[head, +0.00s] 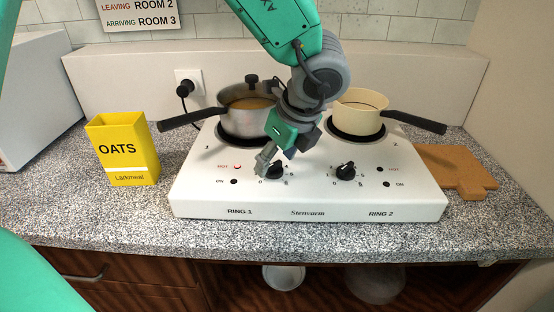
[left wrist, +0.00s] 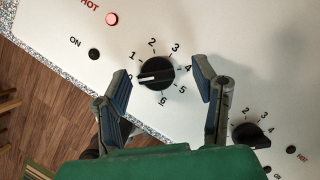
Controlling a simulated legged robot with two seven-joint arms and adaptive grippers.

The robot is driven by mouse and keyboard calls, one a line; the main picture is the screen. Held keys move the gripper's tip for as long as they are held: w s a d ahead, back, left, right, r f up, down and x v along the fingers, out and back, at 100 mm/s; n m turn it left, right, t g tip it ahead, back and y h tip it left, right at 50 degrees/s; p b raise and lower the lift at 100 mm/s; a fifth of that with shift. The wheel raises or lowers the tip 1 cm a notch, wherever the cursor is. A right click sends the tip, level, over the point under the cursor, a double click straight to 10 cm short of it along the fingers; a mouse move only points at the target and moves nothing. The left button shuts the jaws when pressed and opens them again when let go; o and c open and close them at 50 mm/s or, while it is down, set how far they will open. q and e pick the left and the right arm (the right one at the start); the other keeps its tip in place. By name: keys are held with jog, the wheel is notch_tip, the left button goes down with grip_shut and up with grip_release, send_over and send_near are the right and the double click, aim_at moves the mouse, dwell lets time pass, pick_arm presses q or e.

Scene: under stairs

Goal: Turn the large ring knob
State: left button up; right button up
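The two-ring hob (head: 308,200) stands on the counter. The larger ring, RING 1, is on the left under the steel pan. Its black knob (head: 276,171) is partly hidden by my gripper in the head view. In the left wrist view the knob (left wrist: 156,73) shows whole, its white pointer line toward the left, near 0. My left gripper (head: 268,160) is low over this knob. In the left wrist view the left gripper (left wrist: 160,68) is open, with one finger on each side of the knob and gaps visible. My right gripper is not in view.
The RING 1 HOT lamp (left wrist: 112,18) is red. The RING 2 knob (head: 345,171) is to the right. A steel pan (head: 246,120) and a cream pan (head: 358,115) stand on the rings. An oats box (head: 123,150) is left; a wooden board (head: 455,170) is right.

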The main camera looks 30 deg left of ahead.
pick_arm(q)
jog(key=shift+s, duration=0.1)
jog(key=w+v, duration=0.1)
jog(key=v, duration=1)
jog(key=shift+s+d+r, duration=0.2)
jog(key=shift+s+r, duration=0.15)
jog(key=shift+s, duration=0.05)
